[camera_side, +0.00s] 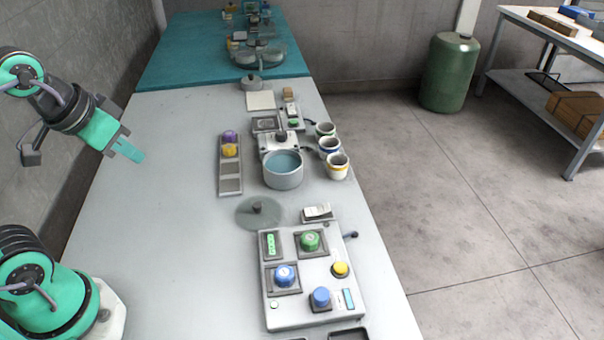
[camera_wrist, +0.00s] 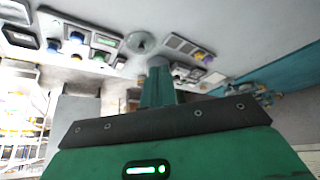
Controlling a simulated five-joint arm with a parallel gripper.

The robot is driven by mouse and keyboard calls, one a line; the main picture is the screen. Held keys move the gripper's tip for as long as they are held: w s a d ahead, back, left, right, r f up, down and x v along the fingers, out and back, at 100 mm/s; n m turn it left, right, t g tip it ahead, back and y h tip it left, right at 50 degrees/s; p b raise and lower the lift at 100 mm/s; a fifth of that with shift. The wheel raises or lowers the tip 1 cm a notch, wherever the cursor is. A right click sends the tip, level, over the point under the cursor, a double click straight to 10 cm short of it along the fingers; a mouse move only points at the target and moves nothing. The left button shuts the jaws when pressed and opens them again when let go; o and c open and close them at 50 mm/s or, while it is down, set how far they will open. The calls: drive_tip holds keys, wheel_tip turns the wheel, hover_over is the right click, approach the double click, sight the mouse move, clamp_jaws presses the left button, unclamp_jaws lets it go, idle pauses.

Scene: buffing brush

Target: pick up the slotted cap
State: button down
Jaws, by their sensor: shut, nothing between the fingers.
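I cannot tell for certain which piece is the slotted cap; no slot is clear at this size. On the grey panel (camera_side: 318,272) stand a green round cap (camera_side: 310,240), a blue one (camera_side: 285,275), another blue one (camera_side: 321,297) and a yellow one (camera_side: 340,269). A purple cap (camera_side: 230,136) and a yellow cap (camera_side: 229,150) sit in the grey rack (camera_side: 230,186). My gripper (camera_side: 133,153) is shut and empty, high over the left side of the table, apart from all these pieces. Its closed fingers also show in the wrist view (camera_wrist: 158,85).
A grey pot with blue inside (camera_side: 283,170) stands mid-table, with several striped cups to its right. A round glass lid (camera_side: 247,214) lies between pot and panel. The table's left side (camera_side: 150,230) is clear. A teal mat (camera_side: 180,65) covers the far end.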

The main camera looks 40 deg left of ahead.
drive_tip(key=c, duration=2.1)
unclamp_jaws()
drive_tip(key=o, duration=1.2)
drive_tip(key=shift+w, duration=0.1)
drive_tip(key=n+g, duration=0.2)
drive_tip(key=g, duration=0.4)
hover_over(310, 237)
wheel_tip(310, 237, down, 14)
drive_tip(key=shift+w+d, duration=0.1)
drive_tip(key=shift+f, duration=3.9)
